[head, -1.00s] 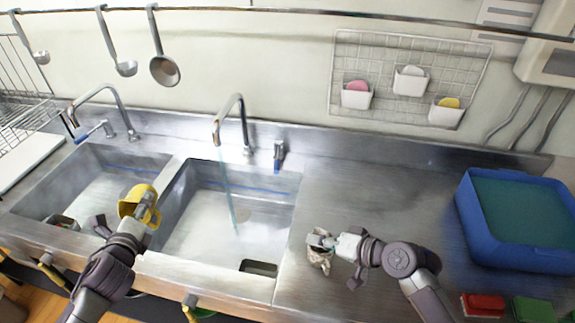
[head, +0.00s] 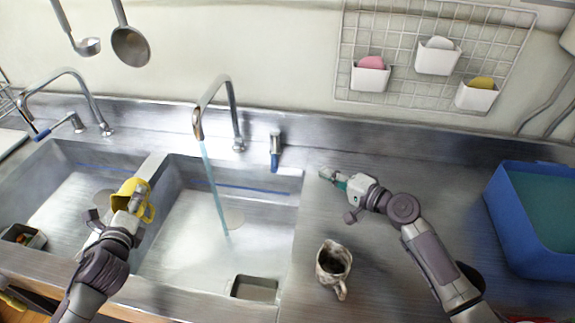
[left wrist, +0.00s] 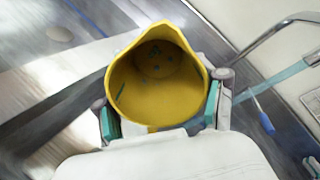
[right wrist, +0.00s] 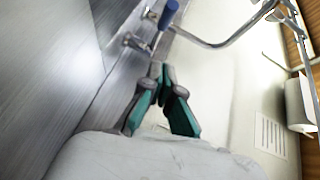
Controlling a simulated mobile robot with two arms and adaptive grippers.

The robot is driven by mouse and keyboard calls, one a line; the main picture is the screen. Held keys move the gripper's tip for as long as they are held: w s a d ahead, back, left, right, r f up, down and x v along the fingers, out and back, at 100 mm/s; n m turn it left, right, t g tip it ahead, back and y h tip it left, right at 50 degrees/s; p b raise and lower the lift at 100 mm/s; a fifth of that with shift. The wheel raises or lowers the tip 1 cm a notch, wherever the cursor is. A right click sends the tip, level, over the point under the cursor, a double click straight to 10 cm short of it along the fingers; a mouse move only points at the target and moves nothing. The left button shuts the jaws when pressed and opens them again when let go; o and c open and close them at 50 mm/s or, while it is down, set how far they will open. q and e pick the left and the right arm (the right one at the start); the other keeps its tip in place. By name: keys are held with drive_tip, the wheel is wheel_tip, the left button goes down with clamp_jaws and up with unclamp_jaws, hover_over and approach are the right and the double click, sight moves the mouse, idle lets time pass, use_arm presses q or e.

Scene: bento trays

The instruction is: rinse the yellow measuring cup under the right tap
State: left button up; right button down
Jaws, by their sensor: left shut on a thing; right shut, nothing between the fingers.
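The yellow measuring cup (head: 132,197) is held by my left gripper (head: 128,212) above the divider between the two basins. In the left wrist view I look into the cup (left wrist: 155,85), between the fingers; small dark specks show inside it. The right tap (head: 215,105) runs a stream of water (head: 213,190) into the right basin (head: 190,255). The cup is left of the stream, apart from it. The right tap's blue-tipped lever (head: 275,152) stands right of the spout. My right gripper (head: 328,175) is shut and empty, right of this lever over the counter.
A stained mug (head: 333,262) stands on the counter right of the basin. A blue tub (head: 535,255) is at the far right. The left tap (head: 75,90) stands behind the left basin (head: 50,190). Ladles (head: 130,45) hang above.

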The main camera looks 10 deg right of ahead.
use_arm(q)
drive_tip(key=shift+w+f+b, duration=0.1)
drive_tip(key=shift+f+b, duration=0.3)
use_arm(e)
approach(275, 150)
use_arm(q)
drive_tip(key=shift+r+p, duration=0.5)
use_arm(e)
drive_tip(key=a, duration=0.2)
drive_tip(key=w+a, duration=0.1)
drive_tip(key=shift+a+f, duration=0.1)
drive_tip(key=shift+f, duration=0.3)
drive_tip(key=shift+w, duration=0.1)
use_arm(q)
drive_tip(key=shift+r, duration=0.1)
